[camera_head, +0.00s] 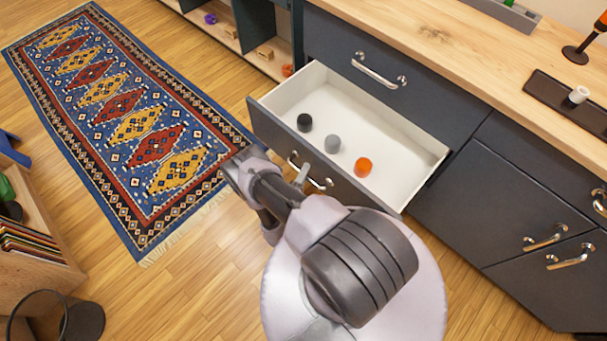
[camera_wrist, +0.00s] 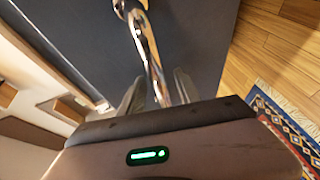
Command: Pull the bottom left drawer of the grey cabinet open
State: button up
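The bottom left drawer (camera_head: 400,130) of the grey cabinet (camera_head: 470,205) stands pulled out, its white inside showing. Its dark front also shows in the wrist view (camera_wrist: 200,35). My gripper (camera_head: 303,176) is at the drawer's metal handle (camera_head: 318,184), outside the front. In the wrist view, the handle bar (camera_wrist: 146,45) runs between my two fingers (camera_wrist: 160,92), which sit close on both sides of it. My wrist and arm hide part of the drawer front in the head view.
Inside the drawer lie a black piece (camera_head: 304,122), a grey piece (camera_head: 332,143) and an orange piece (camera_head: 363,167). The drawer above, with its handle (camera_head: 378,70), is shut. A patterned rug (camera_head: 130,120) lies on the wooden floor at left. A dark bin (camera_head: 85,320) stands front left.

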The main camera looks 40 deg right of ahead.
jog(key=p+v, duration=0.4)
jog(key=v, duration=1.3)
jog(key=shift+s, duration=0.15)
jog(key=shift+a, duration=0.15)
